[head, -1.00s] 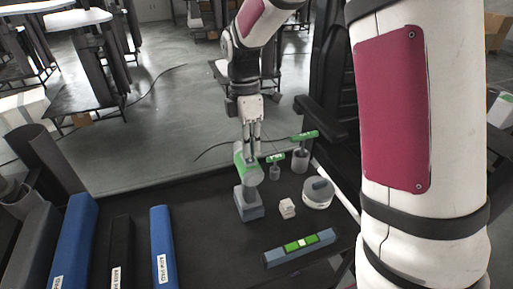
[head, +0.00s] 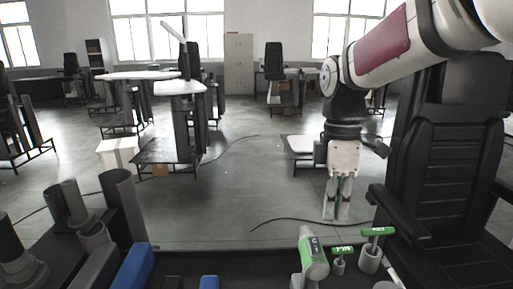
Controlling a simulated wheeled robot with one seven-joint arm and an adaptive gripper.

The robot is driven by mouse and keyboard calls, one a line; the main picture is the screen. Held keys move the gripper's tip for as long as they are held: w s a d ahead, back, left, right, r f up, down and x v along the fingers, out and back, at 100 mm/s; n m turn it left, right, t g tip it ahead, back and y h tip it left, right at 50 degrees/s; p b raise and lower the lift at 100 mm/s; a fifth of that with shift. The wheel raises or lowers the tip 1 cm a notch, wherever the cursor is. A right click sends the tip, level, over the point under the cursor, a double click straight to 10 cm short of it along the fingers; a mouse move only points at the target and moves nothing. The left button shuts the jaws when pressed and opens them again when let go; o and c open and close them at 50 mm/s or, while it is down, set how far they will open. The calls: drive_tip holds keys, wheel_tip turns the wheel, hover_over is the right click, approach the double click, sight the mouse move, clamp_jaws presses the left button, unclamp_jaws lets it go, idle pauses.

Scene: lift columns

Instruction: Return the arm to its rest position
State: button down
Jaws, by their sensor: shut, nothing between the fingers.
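My gripper (head: 337,212) hangs from my arm (head: 385,50) at the right of the head view, fingers pointing down. Its fingers are together and hold nothing. It is above and behind the green and grey tool (head: 313,256), apart from it, with the grey floor behind the fingers. My arm reaches in from the upper right corner.
Green-handled tools stand in grey holders (head: 370,258) at the table's far edge. Blue blocks (head: 137,268) and grey cylinders (head: 122,195) are at the lower left. A black chair (head: 445,170) stands close on the right. Open floor (head: 225,215) lies beyond the table.

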drive_tip(key=s+d+r+m+t, duration=0.2)
drive_tip(key=s+m+t, duration=0.5)
drive_tip(key=s+m, duration=0.8)
drive_tip(key=shift+s+r+m, duration=0.25)
drive_tip(key=shift+m, duration=0.15)
